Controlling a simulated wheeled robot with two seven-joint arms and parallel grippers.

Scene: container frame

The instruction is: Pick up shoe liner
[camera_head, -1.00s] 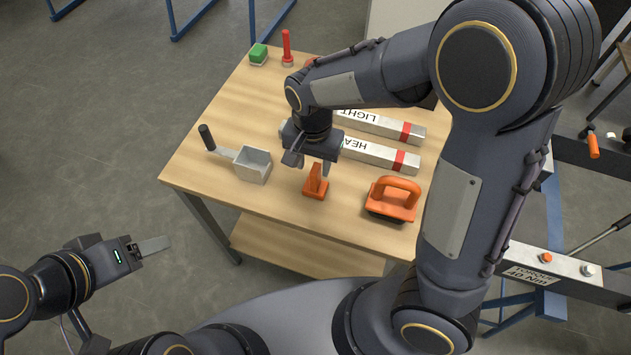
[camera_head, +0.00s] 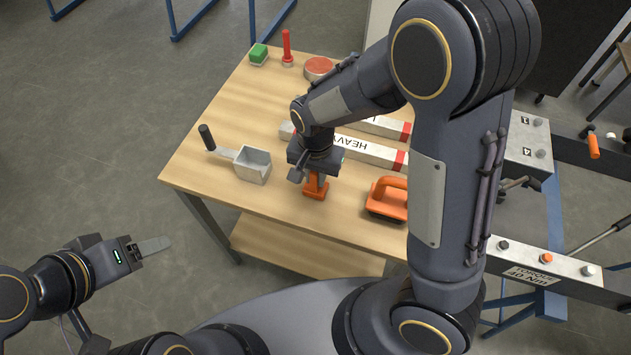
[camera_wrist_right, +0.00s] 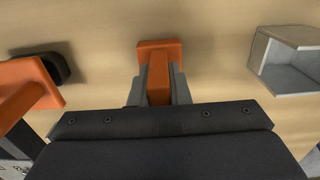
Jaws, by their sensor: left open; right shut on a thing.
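The orange piece that appears to be the shoe liner (camera_head: 316,188) stands upright on its flat base near the front of the wooden table. In the right wrist view the liner (camera_wrist_right: 159,50) has its raised part between two grey fingers. My right gripper (camera_head: 314,176) points down over the liner and is shut on it. The gripper also shows in the right wrist view (camera_wrist_right: 158,88). The liner's top is hidden under the gripper in the head view. My left gripper (camera_head: 155,246) is open and empty, off the table at the lower left.
A grey scoop-like box with a black handle (camera_head: 252,165) stands left of the liner. An orange-handled float (camera_head: 386,202) sits to its right, partly behind my right arm. Marked metal bars (camera_head: 365,150) lie behind.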

